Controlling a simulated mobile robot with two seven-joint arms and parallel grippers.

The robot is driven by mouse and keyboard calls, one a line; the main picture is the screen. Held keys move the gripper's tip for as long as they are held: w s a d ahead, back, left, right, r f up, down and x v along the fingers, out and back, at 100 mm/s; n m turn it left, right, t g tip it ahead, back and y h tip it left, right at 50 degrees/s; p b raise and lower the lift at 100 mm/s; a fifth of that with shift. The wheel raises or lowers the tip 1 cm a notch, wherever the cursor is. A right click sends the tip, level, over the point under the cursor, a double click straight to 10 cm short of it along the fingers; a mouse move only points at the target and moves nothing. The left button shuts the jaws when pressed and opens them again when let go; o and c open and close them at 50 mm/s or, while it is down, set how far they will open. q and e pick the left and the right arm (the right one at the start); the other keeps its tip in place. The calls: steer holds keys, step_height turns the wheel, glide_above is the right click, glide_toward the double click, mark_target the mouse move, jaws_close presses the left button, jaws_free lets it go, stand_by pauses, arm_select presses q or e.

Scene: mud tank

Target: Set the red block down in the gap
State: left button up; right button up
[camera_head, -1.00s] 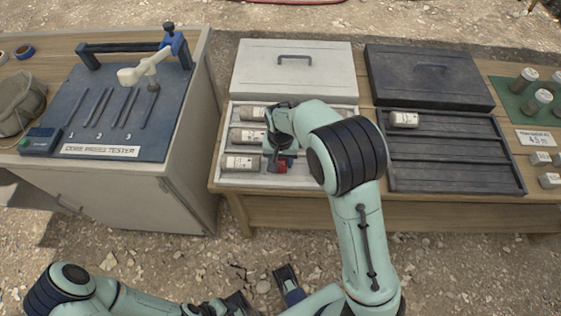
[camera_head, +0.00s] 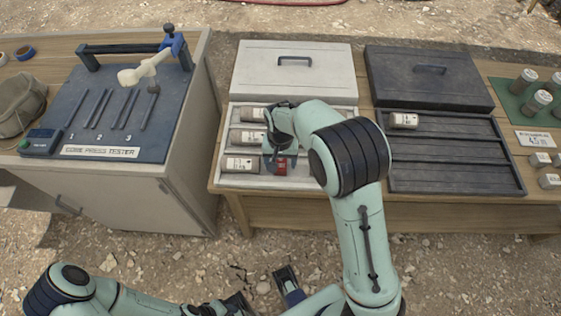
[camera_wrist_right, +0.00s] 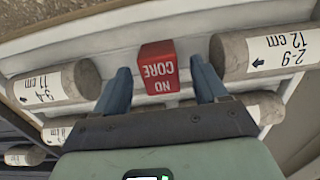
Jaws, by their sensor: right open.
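The red block (camera_head: 281,166), labelled "NO CORE" in the right wrist view (camera_wrist_right: 158,66), sits in the front channel of the white core tray (camera_head: 228,182). In the wrist view it lies in the gap between a core marked "2-9 12 cm" (camera_wrist_right: 262,52) and one marked "3-4 11 cm" (camera_wrist_right: 58,83). My right gripper (camera_wrist_right: 162,84) is open, with one finger on each side of the block and clear space between. The forearm hides part of the tray in the head view. My left gripper (camera_head: 264,294) is open and empty, low in front of the bench.
A white lid (camera_head: 255,72) and a dark lid (camera_head: 395,85) lie behind the trays. A dark tray (camera_head: 440,180) with one core (camera_head: 404,120) is to the right. The core press tester (camera_head: 75,130) stands on the left cabinet.

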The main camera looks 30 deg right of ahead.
mark_target(280, 162)
arm_select(q)
steer(key=shift+w+r+p, duration=0.2)
steer(key=shift+r+p, duration=0.7)
steer(key=shift+r, duration=0.1)
arm_select(e)
step_height(280, 162, up, 11)
steer(key=shift+f, duration=0.15)
